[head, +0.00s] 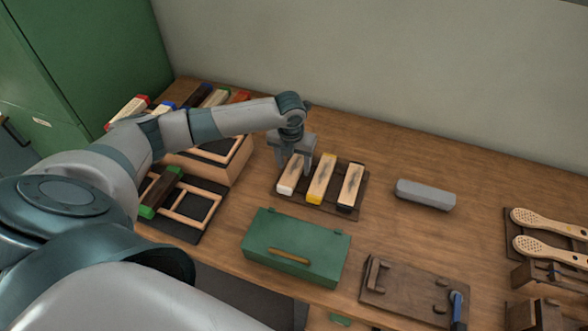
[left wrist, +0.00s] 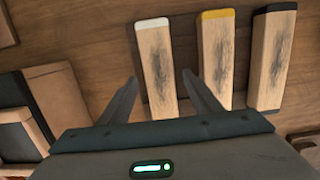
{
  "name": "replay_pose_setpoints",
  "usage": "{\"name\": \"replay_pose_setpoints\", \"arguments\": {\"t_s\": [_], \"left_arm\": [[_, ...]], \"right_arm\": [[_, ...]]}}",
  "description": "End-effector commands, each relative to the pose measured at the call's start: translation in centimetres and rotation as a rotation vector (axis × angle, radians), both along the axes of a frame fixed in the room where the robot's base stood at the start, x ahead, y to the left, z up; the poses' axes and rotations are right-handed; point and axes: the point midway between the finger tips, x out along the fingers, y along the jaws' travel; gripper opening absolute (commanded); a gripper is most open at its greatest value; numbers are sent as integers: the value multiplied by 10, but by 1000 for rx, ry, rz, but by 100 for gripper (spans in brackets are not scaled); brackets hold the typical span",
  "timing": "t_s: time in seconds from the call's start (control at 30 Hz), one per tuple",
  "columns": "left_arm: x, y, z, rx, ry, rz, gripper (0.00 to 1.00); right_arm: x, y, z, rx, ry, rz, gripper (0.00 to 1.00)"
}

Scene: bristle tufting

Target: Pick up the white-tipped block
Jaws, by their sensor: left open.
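The white-tipped block (head: 287,186) is a pale wooden bar with a dark smudge and one white end. It lies leftmost of three similar blocks on a dark tray (head: 272,188). In the left wrist view the white-tipped block (left wrist: 155,55) shows between the two fingers of my left gripper (left wrist: 160,77), its white end at the top. In the head view my left gripper (head: 293,168) is open and points down over this block, partly hiding it. I cannot tell whether the fingers touch it. My right gripper is not in view.
A yellow-tipped block (head: 321,180) and a black-tipped block (head: 350,186) lie just right of it. A green box (head: 297,248) stands in front. A grey bar (head: 426,194) lies to the right. Wooden frames (head: 194,210) and a block-filled crate stand left. Bare table surrounds the grey bar.

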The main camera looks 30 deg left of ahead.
Motion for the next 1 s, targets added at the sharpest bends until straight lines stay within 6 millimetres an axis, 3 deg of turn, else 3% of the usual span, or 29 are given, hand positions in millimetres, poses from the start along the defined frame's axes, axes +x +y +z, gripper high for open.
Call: {"name": "replay_pose_setpoints", "arguments": {"t_s": [0.07,0.1,0.3,0.73,1.0], "left_arm": [[0,0,0,0,0,0,58],[0,0,0,0,0,0,53],[0,0,0,0,0,0,9],[1,0,7,-1,-2,1,9],[2,0,41,-1,-6,0,9]], "right_arm": [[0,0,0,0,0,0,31],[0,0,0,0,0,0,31],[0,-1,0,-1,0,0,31],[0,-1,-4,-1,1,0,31],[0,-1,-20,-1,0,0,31]]}}
